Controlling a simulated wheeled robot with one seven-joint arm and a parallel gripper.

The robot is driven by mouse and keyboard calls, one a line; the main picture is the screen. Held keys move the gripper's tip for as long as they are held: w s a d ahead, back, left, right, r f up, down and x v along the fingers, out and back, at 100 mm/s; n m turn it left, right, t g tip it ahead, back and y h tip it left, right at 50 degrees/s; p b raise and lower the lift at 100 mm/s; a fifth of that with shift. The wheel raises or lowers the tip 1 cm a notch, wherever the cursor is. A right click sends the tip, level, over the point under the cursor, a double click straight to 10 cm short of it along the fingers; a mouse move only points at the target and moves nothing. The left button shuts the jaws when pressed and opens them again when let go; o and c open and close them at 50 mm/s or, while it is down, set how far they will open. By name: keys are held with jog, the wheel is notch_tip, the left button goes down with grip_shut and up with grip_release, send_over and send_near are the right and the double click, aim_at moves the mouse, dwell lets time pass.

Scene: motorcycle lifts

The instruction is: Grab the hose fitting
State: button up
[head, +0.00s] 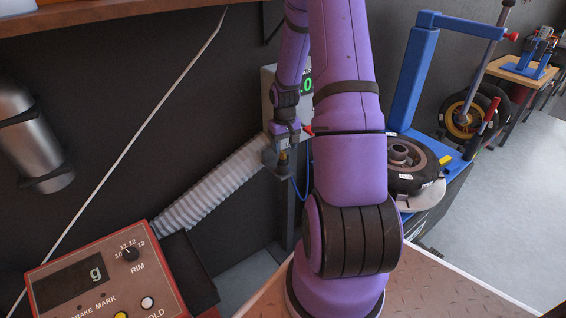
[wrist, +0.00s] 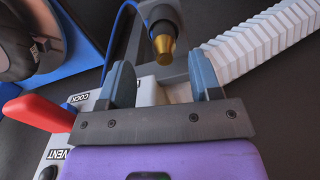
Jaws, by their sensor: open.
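The hose fitting (wrist: 163,30), a dark body with a brass tip, shows at the top of the wrist view, just beyond the fingertips. It appears in line with the gap between the fingers and apart from them. My gripper (wrist: 163,76) is open, with two blue-grey fingers and nothing between them. In the head view my gripper (head: 284,142) is small, in front of the wall unit, with the fitting (head: 283,160) just below it. The exact distance between them is hard to tell.
A white ribbed hose (head: 212,187) runs beside the fitting. A grey wall unit (head: 269,92) with a green display is behind my wrist. A red lever (wrist: 38,112) is left of my fingers. A red wheel-balancer panel (head: 100,283) and a blue tire machine (head: 408,80) flank the arm.

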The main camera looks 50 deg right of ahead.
aim_at(283, 151)
jog(key=shift+w+a+f, duration=0.1)
jog(key=shift+f, duration=1.35)
jog(key=shift+w+a+f, duration=0.1)
jog(key=shift+f, duration=1.35)
jog(key=c, duration=1)
jog(key=shift+c, duration=0.2)
jog(key=shift+r, duration=0.15)
